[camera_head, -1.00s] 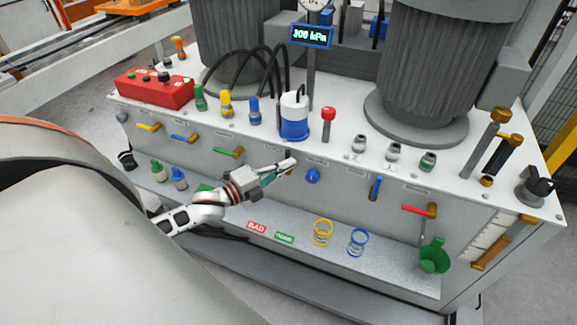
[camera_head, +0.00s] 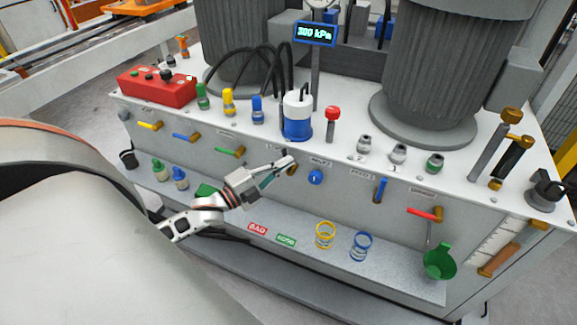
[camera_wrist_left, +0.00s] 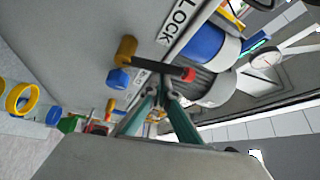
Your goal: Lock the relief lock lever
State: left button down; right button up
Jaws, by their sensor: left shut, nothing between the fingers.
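The lock lever has a brass pivot (camera_wrist_left: 126,48) and a dark bar with a red tip (camera_wrist_left: 187,74), under a label reading LOCK (camera_wrist_left: 180,24) in the left wrist view. In the head view only its brass pivot (camera_head: 292,169) shows beside my fingertips; the bar is mostly hidden. My left gripper (camera_head: 287,163) is shut and empty at the cabinet's front panel. In the left wrist view its green-grey fingers (camera_wrist_left: 160,92) are just below the dark bar; I cannot tell whether they touch it. My right gripper is not in view.
A blue knob (camera_head: 315,177) is right of the lever, with a blue-handled lever (camera_head: 381,189) and a red-handled lever (camera_head: 425,214) further right. A green-handled lever (camera_head: 229,151) is left. The lower shelf holds yellow (camera_head: 324,235) and blue springs (camera_head: 361,246) and a green cup (camera_head: 439,262).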

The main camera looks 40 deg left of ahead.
pick_arm(q)
jog(key=a+f+n+t+y+b, duration=0.2)
jog(key=n+y, duration=0.3)
jog(key=n, duration=0.6)
jog(key=s+a+f+n+t+y+b, duration=0.1)
jog(key=a+f+n+t+y+b, duration=0.1)
jog(key=n+y, duration=0.4)
jog(key=shift+a+f+n+t+y+b, duration=0.4)
jog(key=shift+n+b, duration=0.4)
jog(key=shift+n, duration=1.7)
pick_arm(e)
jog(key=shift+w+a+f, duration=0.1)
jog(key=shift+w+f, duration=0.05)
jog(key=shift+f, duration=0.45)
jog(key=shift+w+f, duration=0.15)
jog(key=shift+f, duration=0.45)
pick_arm(q)
jog(key=shift+s+f, duration=0.1)
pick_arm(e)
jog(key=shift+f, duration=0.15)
